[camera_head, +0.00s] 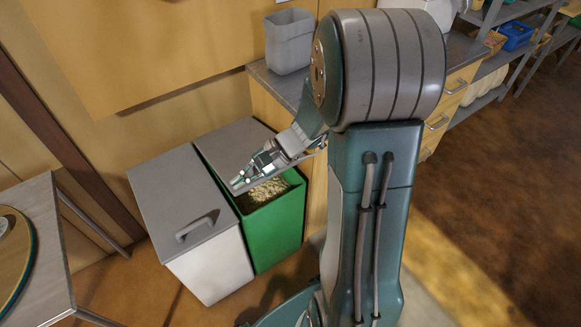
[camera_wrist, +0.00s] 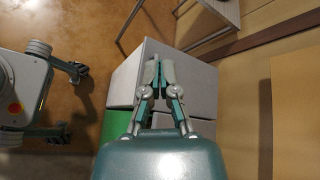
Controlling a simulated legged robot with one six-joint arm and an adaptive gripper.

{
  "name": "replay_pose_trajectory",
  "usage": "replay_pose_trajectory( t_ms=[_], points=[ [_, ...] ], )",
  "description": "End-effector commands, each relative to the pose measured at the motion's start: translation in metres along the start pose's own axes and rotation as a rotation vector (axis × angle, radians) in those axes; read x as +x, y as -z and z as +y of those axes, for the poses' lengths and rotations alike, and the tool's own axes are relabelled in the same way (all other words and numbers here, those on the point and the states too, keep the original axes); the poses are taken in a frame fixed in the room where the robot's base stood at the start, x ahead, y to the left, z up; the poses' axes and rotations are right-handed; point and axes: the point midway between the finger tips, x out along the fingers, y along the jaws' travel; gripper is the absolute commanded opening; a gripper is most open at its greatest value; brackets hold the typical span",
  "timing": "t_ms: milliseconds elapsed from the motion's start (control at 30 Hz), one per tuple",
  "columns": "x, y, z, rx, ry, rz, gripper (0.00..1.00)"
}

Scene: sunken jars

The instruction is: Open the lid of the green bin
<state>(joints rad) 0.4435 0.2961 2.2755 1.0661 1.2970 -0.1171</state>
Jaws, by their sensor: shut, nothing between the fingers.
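The green bin (camera_head: 275,228) stands on the floor against the wall, right of a white bin. Its grey lid (camera_head: 230,148) is partly raised, with the back edge by the wall. Pale grainy contents (camera_head: 264,193) show through the gap at the front. My gripper (camera_head: 238,183) is at the front part of this lid, its fingers together and empty. I cannot tell whether it touches the lid. In the wrist view the closed fingers (camera_wrist: 160,73) are over grey lid surfaces, and a strip of the green bin (camera_wrist: 114,125) shows to the left.
The white bin (camera_head: 213,268) has a closed grey lid (camera_head: 175,190) with a handle (camera_head: 194,229). A grey container (camera_head: 289,42) stands on the counter behind. A table (camera_head: 50,255) is at the left. Open floor (camera_head: 490,190) lies to the right.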

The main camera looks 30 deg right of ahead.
Motion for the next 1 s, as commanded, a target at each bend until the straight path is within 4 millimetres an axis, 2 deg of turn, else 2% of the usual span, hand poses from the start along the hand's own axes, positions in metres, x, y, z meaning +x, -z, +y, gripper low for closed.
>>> replay_pose_trajectory(
  t_ms=[33,267,467,667,800,900,1000],
  points=[
    [0.000,0.016,0.000,0.062,0.060,-0.022,0.00],
    [-0.007,0.083,0.001,0.296,0.357,-0.090,0.00],
    [-0.022,0.150,0.019,0.482,0.635,-0.107,0.00],
    [-0.039,0.217,0.060,0.654,0.919,-0.084,0.00],
    [-0.048,0.261,0.102,0.767,1.117,-0.041,0.00],
    [-0.053,0.287,0.136,0.839,1.251,0.003,0.00],
    [-0.055,0.306,0.167,0.894,1.355,0.046,0.00]
  ],
)
